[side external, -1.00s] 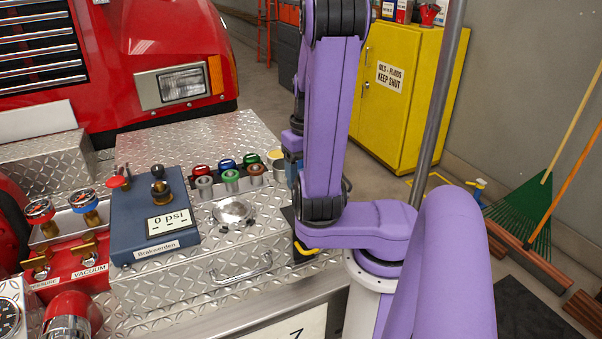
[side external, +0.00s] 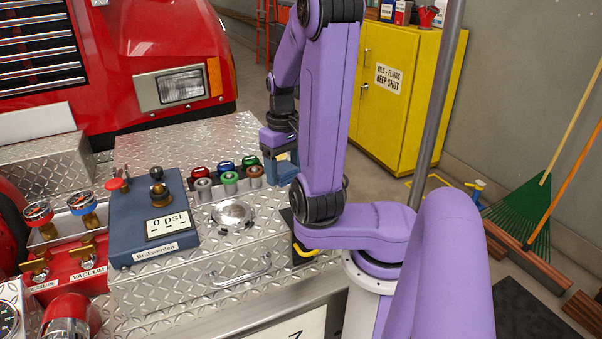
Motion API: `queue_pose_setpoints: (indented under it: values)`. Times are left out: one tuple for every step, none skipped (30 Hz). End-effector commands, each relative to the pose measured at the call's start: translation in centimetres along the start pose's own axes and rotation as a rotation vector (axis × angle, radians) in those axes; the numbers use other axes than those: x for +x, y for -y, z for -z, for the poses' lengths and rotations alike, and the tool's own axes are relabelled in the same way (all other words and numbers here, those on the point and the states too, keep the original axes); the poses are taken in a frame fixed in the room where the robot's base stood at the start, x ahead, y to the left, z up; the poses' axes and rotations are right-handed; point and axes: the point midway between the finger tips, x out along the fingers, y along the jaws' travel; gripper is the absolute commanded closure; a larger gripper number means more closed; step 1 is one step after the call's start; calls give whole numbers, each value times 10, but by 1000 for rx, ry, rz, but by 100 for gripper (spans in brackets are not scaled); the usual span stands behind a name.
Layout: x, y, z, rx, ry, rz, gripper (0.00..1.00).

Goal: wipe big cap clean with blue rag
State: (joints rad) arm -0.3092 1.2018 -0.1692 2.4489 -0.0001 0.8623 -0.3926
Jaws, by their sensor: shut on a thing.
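The big cap (side external: 232,213) is a round silver lid on the diamond-plate bumper top, right of the blue gauge box. My gripper (side external: 284,176) hangs at the right end of the row of coloured caps, up and to the right of the big cap and apart from it. It is shut on the blue rag (side external: 285,163), which shows as a small blue patch below the wrist. My arm's upright link hides part of the rag and the fingertips.
The blue box (side external: 150,225) reading 0 psi stands left of the big cap. Red, blue and green caps (side external: 227,167) with round ports line up behind it. A bumper handle (side external: 240,277) is in front. A yellow cabinet (side external: 405,90) and grey pole (side external: 438,100) stand right.

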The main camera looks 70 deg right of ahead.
Motion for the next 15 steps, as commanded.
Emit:
queue_pose_setpoints:
  values:
    - [1,6,11,-47,3,1,59]
    - [1,10,17,-72,2,1,59]
    - [2,15,25,-104,2,1,59]
    - [3,20,31,-129,2,1,59]
    - [3,24,37,-154,2,0,59]
    - [4,30,44,-186,2,0,59]
    - [5,35,50,-210,1,0,59]
    - [6,41,55,-235,2,1,59]
    - [7,48,62,-268,2,0,59]
    - [8,54,66,-293,3,1,59]
    - [9,60,71,-318,2,0,59]
    - [11,69,77,-351,3,0,59]
    - [12,75,81,-374,2,0,59]
    - [13,81,85,-397,2,0,59]
    - [15,89,90,-425,2,0,59]
